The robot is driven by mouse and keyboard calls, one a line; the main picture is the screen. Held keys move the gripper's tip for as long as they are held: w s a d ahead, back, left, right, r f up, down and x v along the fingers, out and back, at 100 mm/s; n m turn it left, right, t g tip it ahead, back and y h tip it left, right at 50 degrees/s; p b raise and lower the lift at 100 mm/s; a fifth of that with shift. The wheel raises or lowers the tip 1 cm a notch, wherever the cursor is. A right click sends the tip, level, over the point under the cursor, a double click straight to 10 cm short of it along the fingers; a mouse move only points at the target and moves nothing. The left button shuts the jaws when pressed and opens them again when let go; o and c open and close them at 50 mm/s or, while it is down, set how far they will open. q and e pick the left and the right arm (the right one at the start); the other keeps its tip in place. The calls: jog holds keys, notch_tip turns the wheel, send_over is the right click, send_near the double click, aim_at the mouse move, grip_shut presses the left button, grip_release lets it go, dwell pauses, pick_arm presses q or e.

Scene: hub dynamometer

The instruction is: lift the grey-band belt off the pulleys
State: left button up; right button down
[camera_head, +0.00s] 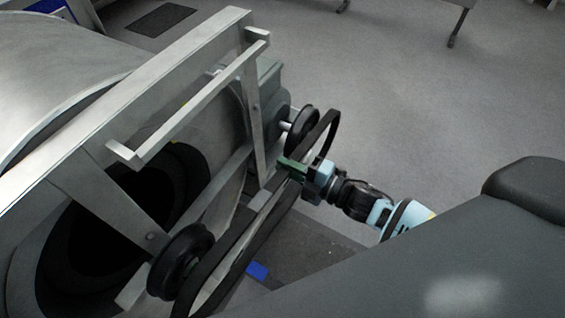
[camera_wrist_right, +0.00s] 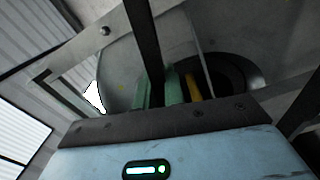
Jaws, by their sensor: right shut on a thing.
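The belt (camera_head: 325,128) is a long dark loop in the head view. It lies to the right of the upper pulley (camera_head: 303,124) and the lower pulley (camera_head: 181,261), and looks clear of both. Its lower end runs towards the bottom edge. My right gripper (camera_head: 292,168) is shut on the belt's side near its upper end, with green fingertips. In the right wrist view, the belt (camera_wrist_right: 146,38) runs up from between the green fingers (camera_wrist_right: 157,88). My left gripper is not in view. The belt's grey band cannot be made out clearly.
The machine's metal frame (camera_head: 130,95) and handrail-like bar (camera_head: 200,100) stand left of the belt. A large drum (camera_head: 60,60) is behind them. A blue patch (camera_head: 257,270) lies on the floor below the belt. The grey floor (camera_head: 420,90) at upper right is mostly clear.

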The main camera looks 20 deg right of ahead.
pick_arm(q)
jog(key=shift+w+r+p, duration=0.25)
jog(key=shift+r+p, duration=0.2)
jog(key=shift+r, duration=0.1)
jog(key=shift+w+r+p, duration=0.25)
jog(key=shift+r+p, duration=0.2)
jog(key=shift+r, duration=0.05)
pick_arm(e)
jog(key=v, duration=0.8)
jog(key=shift+s+d+r, duration=0.2)
jog(key=shift+s+r, duration=0.05)
jog(key=shift+r, duration=0.05)
